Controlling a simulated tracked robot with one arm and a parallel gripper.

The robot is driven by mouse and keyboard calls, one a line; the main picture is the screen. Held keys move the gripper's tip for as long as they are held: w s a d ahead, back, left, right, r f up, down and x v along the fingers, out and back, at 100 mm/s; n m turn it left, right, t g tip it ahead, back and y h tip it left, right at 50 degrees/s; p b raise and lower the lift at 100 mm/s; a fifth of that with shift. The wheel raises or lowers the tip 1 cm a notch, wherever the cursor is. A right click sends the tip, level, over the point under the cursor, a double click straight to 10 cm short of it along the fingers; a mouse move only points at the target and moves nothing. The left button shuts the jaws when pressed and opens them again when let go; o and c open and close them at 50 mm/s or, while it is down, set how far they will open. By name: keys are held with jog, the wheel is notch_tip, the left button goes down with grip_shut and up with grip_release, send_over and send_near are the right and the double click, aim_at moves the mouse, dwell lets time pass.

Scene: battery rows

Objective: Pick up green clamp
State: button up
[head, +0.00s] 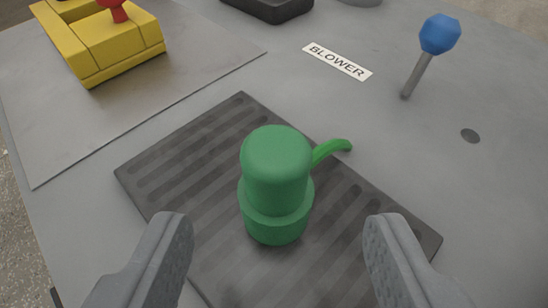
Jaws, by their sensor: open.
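The green clamp (275,185) stands upright on a dark ribbed mat (180,175) in the middle of the head view. It has a round domed body with a wider lower collar, and a thin curved green lever sticks out to its upper right. My gripper (280,245) is open, with one grey finger at the lower left and one at the lower right. The clamp shows between and beyond the fingertips, with clear gaps on both sides. Nothing is held.
A BLOWER label (337,61) lies behind the mat. A yellow block (110,45) with a red knob (117,10) sits upper left. A black object (270,8) is at the top.

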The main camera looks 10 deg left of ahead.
aim_at(277, 151)
jog(key=b+x, duration=0.2)
jog(key=x, duration=0.7)
jog(key=shift+s, duration=0.1)
jog(key=c, duration=1.1)
